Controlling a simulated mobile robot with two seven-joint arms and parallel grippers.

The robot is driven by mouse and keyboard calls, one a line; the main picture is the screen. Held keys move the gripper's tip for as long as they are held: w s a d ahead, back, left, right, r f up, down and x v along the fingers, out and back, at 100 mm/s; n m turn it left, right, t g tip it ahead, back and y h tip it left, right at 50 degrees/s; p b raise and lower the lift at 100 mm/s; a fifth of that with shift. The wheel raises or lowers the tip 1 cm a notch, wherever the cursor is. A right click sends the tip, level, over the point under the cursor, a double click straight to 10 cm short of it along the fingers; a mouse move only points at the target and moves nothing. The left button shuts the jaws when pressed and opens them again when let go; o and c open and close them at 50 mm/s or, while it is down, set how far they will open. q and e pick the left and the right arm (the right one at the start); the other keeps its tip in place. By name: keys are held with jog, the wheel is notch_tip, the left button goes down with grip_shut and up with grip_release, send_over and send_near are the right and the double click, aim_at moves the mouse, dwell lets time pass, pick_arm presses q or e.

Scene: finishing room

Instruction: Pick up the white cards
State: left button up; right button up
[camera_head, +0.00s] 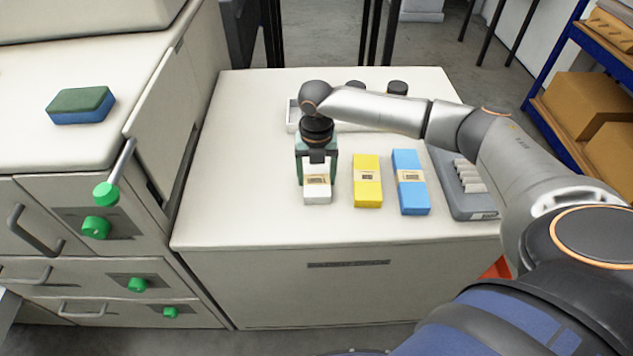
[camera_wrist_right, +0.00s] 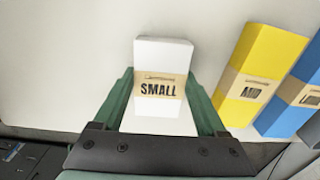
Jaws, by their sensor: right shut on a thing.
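In the right wrist view the white cards (camera_wrist_right: 163,58) show a band reading "SMALL". My right gripper (camera_head: 317,172) is shut on the white cards, with its green fingers (camera_wrist_right: 162,100) along both sides of the pack. I cannot tell whether the pack touches the table. My left gripper is not in view.
A yellow pack (camera_head: 367,181) and a blue pack (camera_head: 410,182) lie to the right of the white cards. A grey tray (camera_head: 478,209) is farther right. A white tray (camera_head: 292,116) and dark-capped containers (camera_head: 397,88) are behind my right arm. The table's front left is clear.

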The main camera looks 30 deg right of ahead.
jog(key=shift+c, duration=0.5)
jog(key=shift+r, duration=0.15)
